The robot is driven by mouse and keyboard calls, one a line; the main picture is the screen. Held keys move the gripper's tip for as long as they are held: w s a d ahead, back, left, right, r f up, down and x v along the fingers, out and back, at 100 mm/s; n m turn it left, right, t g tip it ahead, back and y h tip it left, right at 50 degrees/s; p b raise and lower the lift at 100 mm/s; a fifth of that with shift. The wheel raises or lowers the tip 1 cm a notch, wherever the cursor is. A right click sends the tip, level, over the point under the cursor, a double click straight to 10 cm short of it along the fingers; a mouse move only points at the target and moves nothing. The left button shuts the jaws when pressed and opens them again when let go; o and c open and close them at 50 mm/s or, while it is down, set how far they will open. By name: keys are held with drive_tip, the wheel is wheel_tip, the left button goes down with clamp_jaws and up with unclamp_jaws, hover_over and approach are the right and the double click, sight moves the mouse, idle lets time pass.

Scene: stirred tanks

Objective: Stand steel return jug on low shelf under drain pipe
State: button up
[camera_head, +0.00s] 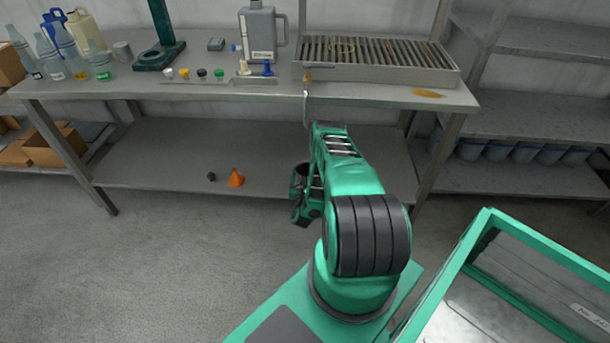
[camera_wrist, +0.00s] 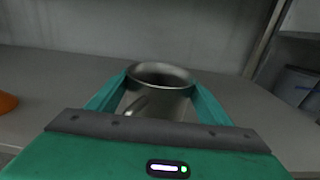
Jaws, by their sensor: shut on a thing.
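The steel jug (camera_wrist: 160,75) shows in the wrist view, open mouth up and about upright, between the two green fingers of my gripper (camera_wrist: 158,98). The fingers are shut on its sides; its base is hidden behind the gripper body. In the head view my gripper (camera_head: 300,195) is at the front of the low shelf (camera_head: 150,155), mostly hidden by my arm. The drain pipe (camera_head: 306,106) hangs below a brass tap at the bench's front edge, above and close to my gripper. I cannot tell whether the jug touches the shelf.
An orange cone (camera_head: 236,178) and a small dark piece (camera_head: 211,177) lie on the low shelf, left of my gripper. The bench top (camera_head: 210,93) carries bottles, a grey canister (camera_head: 262,35) and a slatted tray (camera_head: 380,75). A bench leg (camera_head: 437,165) stands to the right.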

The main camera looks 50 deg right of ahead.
drive_tip(key=shift+f, duration=0.1)
drive_tip(key=o, duration=1.5)
